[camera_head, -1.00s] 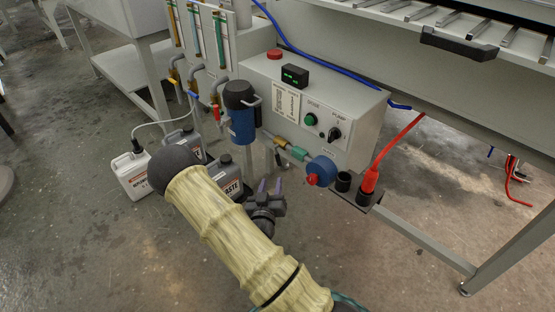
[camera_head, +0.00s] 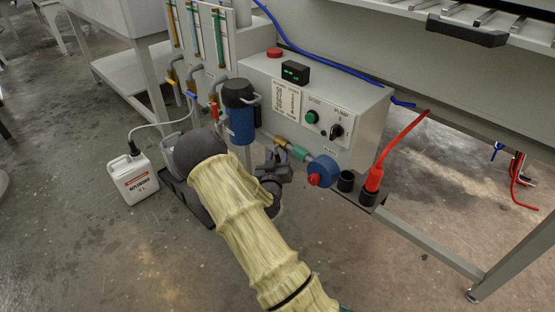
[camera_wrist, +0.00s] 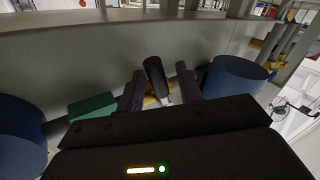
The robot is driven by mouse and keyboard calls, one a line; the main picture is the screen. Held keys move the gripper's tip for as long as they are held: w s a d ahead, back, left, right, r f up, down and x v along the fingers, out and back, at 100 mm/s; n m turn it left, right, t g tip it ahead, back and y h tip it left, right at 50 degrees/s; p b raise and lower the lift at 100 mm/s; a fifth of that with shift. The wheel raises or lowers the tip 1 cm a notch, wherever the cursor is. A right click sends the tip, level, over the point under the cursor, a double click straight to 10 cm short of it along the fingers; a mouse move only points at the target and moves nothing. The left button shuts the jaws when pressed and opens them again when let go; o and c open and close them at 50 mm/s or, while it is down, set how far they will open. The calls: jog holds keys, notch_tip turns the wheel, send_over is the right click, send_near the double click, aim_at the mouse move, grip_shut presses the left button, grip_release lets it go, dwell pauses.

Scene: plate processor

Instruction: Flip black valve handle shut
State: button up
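The black valve handle (camera_wrist: 154,72) stands up between the two fingers of my gripper (camera_wrist: 160,70) in the wrist view. The fingers are apart, with a narrow gap visible beside the handle. The brass valve body (camera_wrist: 151,101) shows just below the handle, partly hidden by the gripper. In the head view my gripper (camera_head: 274,158) is at the pipe in front of the machine box, just below the brass fitting (camera_head: 281,142). The handle itself is hidden there behind my gripper.
A green fitting (camera_head: 299,153) and a blue round part with a red knob (camera_head: 322,171) lie along the pipe to the right. A blue canister (camera_head: 240,122) stands close on the left. A white jug (camera_head: 133,178) is on the floor. The grey machine box (camera_head: 358,105) rises behind.

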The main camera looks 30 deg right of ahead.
grip_shut()
jog(key=shift+f, duration=0.1)
jog(key=shift+w+f+m+b, duration=0.15)
jog(key=shift+m+b, duration=0.15)
jog(key=shift+b, duration=0.25)
jog(key=shift+w+a+f+m+t+h+b, duration=0.2)
jog(key=shift+m+t+h+b, duration=0.25)
jog(key=shift+m+b, duration=0.4)
jog(key=shift+w+r+m+t+h+b, duration=0.35)
jog(key=shift+m+t+b, duration=0.15)
jog(key=shift+m, duration=0.25)
jog(key=shift+a, duration=0.1)
